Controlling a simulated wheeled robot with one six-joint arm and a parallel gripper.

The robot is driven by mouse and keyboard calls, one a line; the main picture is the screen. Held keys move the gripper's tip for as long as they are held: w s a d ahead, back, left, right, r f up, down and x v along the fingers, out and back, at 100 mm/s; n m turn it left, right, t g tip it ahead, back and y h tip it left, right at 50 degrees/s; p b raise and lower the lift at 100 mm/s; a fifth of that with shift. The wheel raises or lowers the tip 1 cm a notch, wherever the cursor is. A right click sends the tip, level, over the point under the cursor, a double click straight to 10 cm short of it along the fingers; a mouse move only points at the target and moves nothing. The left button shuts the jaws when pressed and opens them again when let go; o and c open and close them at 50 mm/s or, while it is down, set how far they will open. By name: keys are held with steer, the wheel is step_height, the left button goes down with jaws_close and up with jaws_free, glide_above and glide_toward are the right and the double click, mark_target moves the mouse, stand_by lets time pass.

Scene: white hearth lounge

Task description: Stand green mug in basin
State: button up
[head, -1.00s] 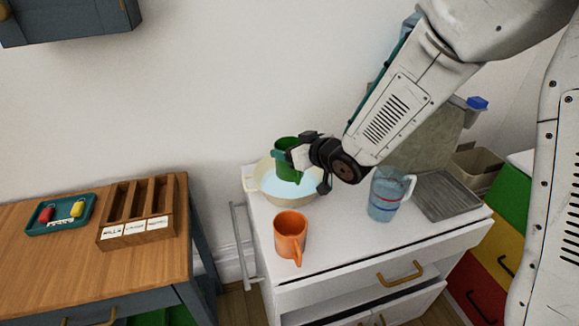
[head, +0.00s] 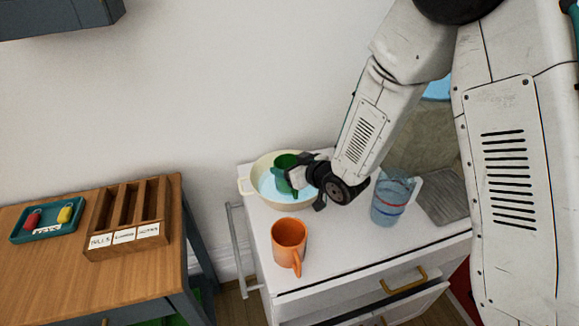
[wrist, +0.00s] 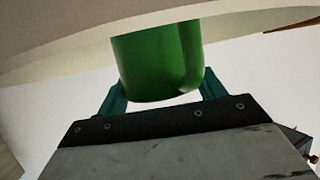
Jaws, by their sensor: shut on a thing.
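The green mug (head: 282,175) is held by my gripper (head: 291,177) at the cream basin (head: 247,187). In the head view the mug shows within the basin's rim, over its light blue inside. I cannot tell whether the mug's base touches the basin's bottom. The wrist view shows the green mug (wrist: 158,62) between the teal fingers of my gripper (wrist: 160,88), with the pale basin (wrist: 60,38) curving across the top. The gripper comes in from the right and hides part of the mug and basin.
An orange mug (head: 289,240) stands in front of the basin on the white cabinet top (head: 335,235). A clear blue pitcher (head: 390,198) stands right of my gripper, near a grey ridged tray (head: 443,196). A wooden table (head: 60,270) at left holds a sorter (head: 130,235) and teal tray (head: 72,222).

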steer(key=shift+f, duration=0.2)
steer(key=shift+f, duration=0.1)
steer(key=o, duration=1.5)
